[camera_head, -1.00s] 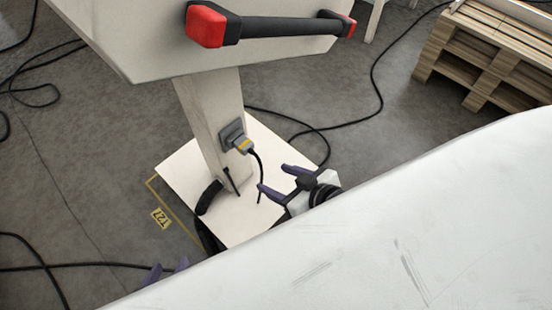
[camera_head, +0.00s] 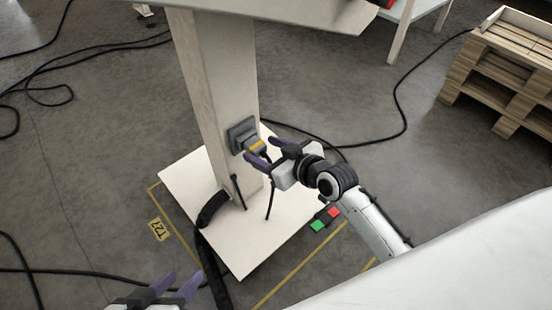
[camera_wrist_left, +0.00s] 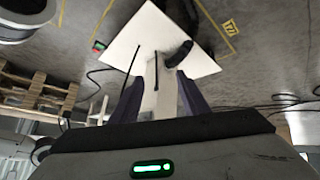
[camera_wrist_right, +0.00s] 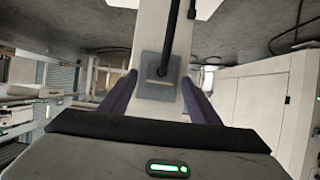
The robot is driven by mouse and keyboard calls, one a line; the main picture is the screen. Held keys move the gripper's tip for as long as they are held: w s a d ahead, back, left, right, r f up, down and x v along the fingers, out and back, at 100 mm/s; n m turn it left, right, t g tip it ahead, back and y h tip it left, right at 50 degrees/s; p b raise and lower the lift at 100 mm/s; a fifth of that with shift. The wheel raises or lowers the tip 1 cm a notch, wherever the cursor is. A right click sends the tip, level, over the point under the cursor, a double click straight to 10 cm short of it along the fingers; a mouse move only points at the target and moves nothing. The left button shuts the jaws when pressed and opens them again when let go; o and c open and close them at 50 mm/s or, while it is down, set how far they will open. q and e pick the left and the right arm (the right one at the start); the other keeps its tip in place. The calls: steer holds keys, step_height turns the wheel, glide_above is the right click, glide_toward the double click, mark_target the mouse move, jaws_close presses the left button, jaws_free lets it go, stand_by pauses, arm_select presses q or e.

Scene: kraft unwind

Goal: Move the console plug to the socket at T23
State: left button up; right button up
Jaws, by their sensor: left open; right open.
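The console plug (camera_head: 257,146), grey with a yellow band, sits in a grey socket (camera_head: 241,134) on the pale post. A black cable hangs from it. My right gripper (camera_head: 262,152) is open, its purple fingers close to the plug and partly overlapping it in the head view. In the right wrist view the socket plate (camera_wrist_right: 148,88) and cable (camera_wrist_right: 171,40) show between the fingers; I cannot tell whether they touch the plug. My left gripper (camera_head: 179,283) is open and empty at the bottom. A yellow floor label (camera_head: 159,230) reads something like T27; no T23 is legible.
The post (camera_head: 222,80) stands on a white base plate (camera_head: 240,250) with a black hose (camera_head: 212,265) beside it. Black cables cross the floor. A wooden pallet stack (camera_head: 500,75) stands at upper right. A white surface (camera_head: 480,260) fills the lower right.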

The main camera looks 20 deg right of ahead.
steer(key=shift+b+x, duration=0.3)
steer(key=shift+x, duration=0.8)
arm_select(q)
steer(key=shift+w+d+r, duration=0.1)
steer(key=shift+d+r, duration=0.05)
steer(key=shift+d, duration=0.15)
arm_select(e)
steer(key=c, duration=1.4)
steer(key=shift+o, duration=0.2)
arm_select(q)
steer(key=shift+r, duration=0.15)
arm_select(e)
steer(key=shift+s, duration=0.1)
steer(key=shift+s+d+r+p, duration=0.1)
steer(key=shift+s+d+p, duration=0.1)
steer(key=shift+s+p, duration=0.25)
steer(key=shift+s+d+p, duration=0.2)
steer(key=shift+s+p, duration=0.15)
steer(key=shift+s, duration=0.15)
arm_select(q)
steer(key=shift+r+p, duration=1.05)
steer(key=shift+r, duration=0.65)
arm_select(e)
steer(key=shift+s+d, duration=0.3)
steer(key=shift+s, duration=0.6)
steer(key=shift+s+d, duration=0.35)
steer(key=shift+s, duration=0.6)
